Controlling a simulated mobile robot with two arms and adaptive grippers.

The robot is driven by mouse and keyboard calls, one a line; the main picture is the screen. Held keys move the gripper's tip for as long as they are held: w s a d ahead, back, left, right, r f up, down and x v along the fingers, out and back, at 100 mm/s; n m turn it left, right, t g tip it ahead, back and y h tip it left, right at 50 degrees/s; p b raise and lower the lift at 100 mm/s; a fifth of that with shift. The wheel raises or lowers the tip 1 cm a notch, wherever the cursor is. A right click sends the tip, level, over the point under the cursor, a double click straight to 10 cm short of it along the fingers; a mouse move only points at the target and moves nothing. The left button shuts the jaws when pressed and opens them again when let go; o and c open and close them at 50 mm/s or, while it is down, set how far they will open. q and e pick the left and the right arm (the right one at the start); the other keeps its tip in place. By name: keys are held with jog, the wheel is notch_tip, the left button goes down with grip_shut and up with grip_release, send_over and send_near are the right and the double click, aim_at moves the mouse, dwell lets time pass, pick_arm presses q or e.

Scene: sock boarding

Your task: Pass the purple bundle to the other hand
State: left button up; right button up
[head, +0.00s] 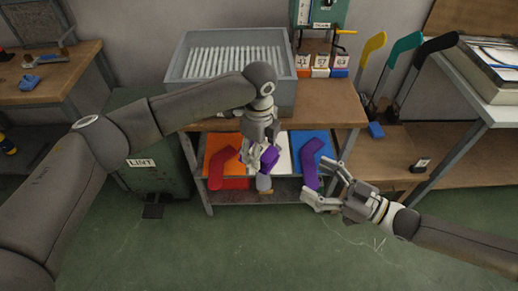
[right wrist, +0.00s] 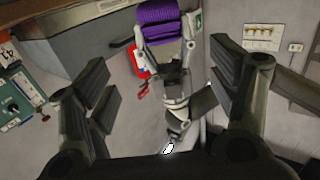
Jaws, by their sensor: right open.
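The purple bundle (head: 270,157) is in my left gripper (head: 260,158), in front of the lower shelf of the bench in the head view. In the right wrist view the bundle (right wrist: 157,22) is a folded, ribbed purple roll at the top, between the fingers of my left gripper (right wrist: 165,50). My right gripper (head: 324,182) is open and empty, to the right of the bundle and apart from it. Its two dark finger pads frame the right wrist view (right wrist: 160,90), with the bundle beyond them.
A red sock shape (head: 221,168) lies over an orange panel and a purple one (head: 311,163) over a blue panel. A grey tray (head: 182,62) of white rods stands on the bench. Yellow, teal and black foot forms (head: 371,50) stand at right. A green LINT bin (head: 150,180) stands at left.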

jog(key=w+d+f+m+t+h, duration=0.1)
jog(key=w+d+f+h, duration=0.15)
jog(key=f, duration=0.55)
jog(key=w+d+f+m+t+h, duration=0.1)
jog(key=w+d+f+m+h, duration=0.2)
jog(key=f, duration=0.5)
jog(key=s+d+f+m+g+h, duration=0.1)
jog(key=s+d+f+h, duration=0.15)
jog(key=f, duration=0.55)
jog(key=s+d+f+g+h, duration=0.1)
jog(key=s+d+f+h, duration=0.15)
jog(key=f, duration=0.55)
jog(key=s+f+m+g+h, duration=0.1)
jog(key=s+f+g, duration=0.2)
jog(key=s, duration=0.9)
jog(key=s+f+m+g+h, duration=0.1)
jog(key=s+f+g+h, duration=0.1)
jog(key=s+f, duration=0.8)
jog(key=s+a+f+m+g+h, duration=0.1)
jog(key=s+f, duration=0.6)
jog(key=s, duration=0.8)
jog(key=m+g, duration=0.1)
jog(key=g, duration=0.1)
jog(key=shift+s+g, duration=0.4)
jog(key=shift+h, duration=0.25)
